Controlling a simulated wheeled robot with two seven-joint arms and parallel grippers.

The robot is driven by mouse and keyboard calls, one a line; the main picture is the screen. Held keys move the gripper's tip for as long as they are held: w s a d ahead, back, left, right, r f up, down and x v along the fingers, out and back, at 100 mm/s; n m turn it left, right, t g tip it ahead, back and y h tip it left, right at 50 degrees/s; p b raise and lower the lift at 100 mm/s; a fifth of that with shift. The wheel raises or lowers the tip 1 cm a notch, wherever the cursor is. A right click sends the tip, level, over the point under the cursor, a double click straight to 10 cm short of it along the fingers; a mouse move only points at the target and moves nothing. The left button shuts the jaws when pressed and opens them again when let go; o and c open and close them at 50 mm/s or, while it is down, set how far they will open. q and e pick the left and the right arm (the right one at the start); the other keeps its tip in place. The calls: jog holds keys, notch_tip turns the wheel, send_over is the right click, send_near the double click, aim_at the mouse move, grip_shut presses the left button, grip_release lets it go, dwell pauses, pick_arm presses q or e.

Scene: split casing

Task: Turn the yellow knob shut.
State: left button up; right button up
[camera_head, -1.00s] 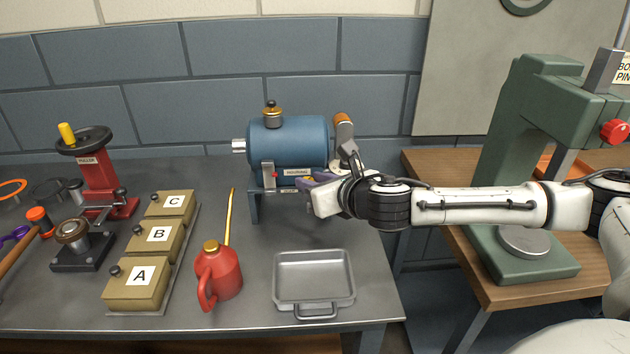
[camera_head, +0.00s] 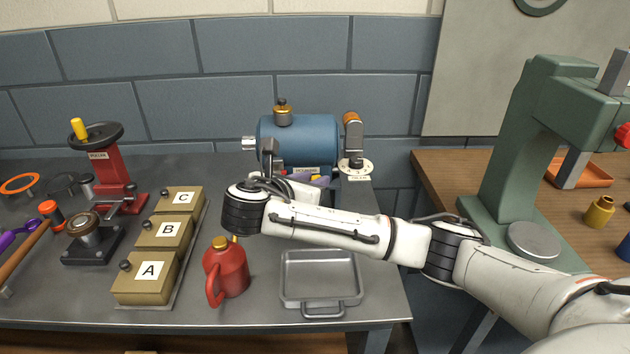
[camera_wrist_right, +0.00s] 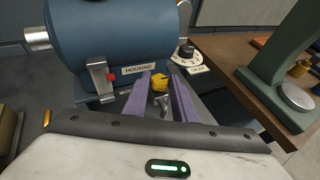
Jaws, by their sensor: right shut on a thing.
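The yellow knob (camera_wrist_right: 160,82) shows in the right wrist view, low in front of the blue housing (camera_wrist_right: 115,40). It sits between the purple fingers of my right gripper (camera_wrist_right: 160,88), which is shut on it. A small grey spout or stem hangs under the knob. In the head view the blue housing (camera_head: 298,140) lies on its stand at the back of the bench. My right gripper (camera_head: 318,181) is at its front lower side, and the wrist hides the knob there. My left gripper is not in view.
A numbered dial with a lever (camera_head: 355,166) is right of the housing. A grey tray (camera_head: 320,258) and a red oil can (camera_head: 226,270) stand in front. Boxes A, B and C (camera_head: 165,232) are at left, a green press (camera_head: 520,150) at right.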

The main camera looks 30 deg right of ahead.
jog(key=shift+w+a+r+m+g+h, duration=0.2)
jog(key=shift+w+a+m+g+h, duration=0.2)
jog(key=shift+m+g, duration=0.3)
jog(key=shift+w+d+m+g+h, duration=0.2)
jog(key=shift+m+g+h, duration=0.15)
jog(key=shift+m+g, duration=0.95)
jog(key=shift+w+d+m+g+h, duration=0.15)
jog(key=shift+m+g+h, duration=0.2)
jog(key=shift+m+g, duration=0.9)
jog(key=shift+w+f+m+g+b, duration=0.1)
jog(key=shift+m+g+b, duration=0.15)
jog(key=shift+g+b, duration=0.35)
jog(key=shift+w+m+g+b, duration=0.1)
jog(key=shift+m+g+b, duration=0.2)
jog(key=shift+g+b, duration=0.2)
jog(key=shift+m+g+b, duration=0.35)
jog(key=shift+m+b, duration=0.05)
jog(key=shift+b, duration=0.4)
